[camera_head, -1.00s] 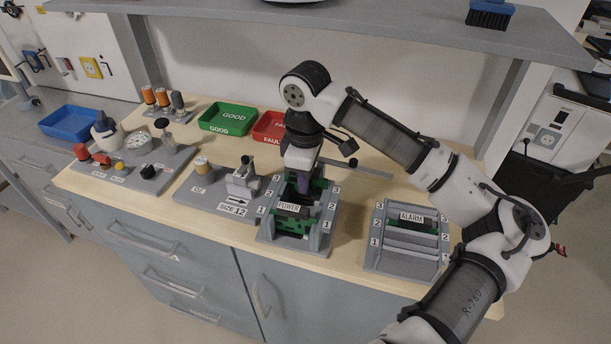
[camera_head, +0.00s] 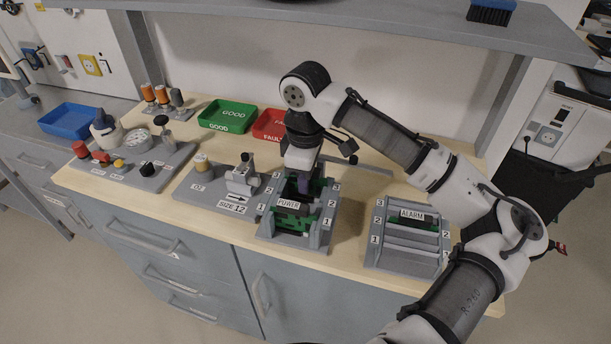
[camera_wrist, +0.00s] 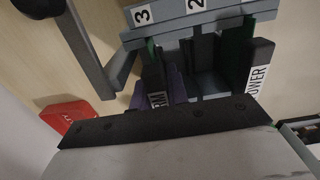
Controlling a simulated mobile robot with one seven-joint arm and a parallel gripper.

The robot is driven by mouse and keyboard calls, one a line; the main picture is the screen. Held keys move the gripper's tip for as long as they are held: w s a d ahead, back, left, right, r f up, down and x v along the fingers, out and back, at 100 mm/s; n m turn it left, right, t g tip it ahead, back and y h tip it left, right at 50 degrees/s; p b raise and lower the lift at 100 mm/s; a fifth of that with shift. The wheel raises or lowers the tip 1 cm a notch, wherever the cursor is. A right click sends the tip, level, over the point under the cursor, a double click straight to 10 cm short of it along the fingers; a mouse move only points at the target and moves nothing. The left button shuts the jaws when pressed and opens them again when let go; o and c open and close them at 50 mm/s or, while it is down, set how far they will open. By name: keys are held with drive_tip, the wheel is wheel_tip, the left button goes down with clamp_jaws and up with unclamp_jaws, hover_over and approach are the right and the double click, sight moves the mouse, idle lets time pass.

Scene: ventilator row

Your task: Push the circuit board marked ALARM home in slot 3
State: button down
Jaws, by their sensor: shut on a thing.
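My gripper (camera_head: 304,181), with purple fingertips, points down over the far part of the left slotted rack (camera_head: 318,236). It is shut on a green circuit board whose dark front bar carries a label ending in "RM" (camera_wrist: 157,100) in the wrist view. That board stands in line with the mark 3 (camera_wrist: 142,15), its lower edge between the rack's walls. Whether it is fully seated is hidden. A board marked POWER (camera_head: 288,204) stands in the near part of the same rack; it also shows in the wrist view (camera_wrist: 258,70).
A second rack (camera_head: 400,262) at the right holds another board marked ALARM (camera_head: 412,214) in its far part. A size gauge fixture (camera_head: 238,188) stands close left. Green (camera_head: 228,118) and red (camera_head: 268,125) trays lie behind. A shelf (camera_head: 380,28) hangs above.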

drive_tip(key=shift+f, duration=0.4)
idle(0.5)
drive_tip(key=c, duration=1.3)
unclamp_jaws()
wheel_tip(320, 180, up, 7)
drive_tip(key=p, duration=0.6)
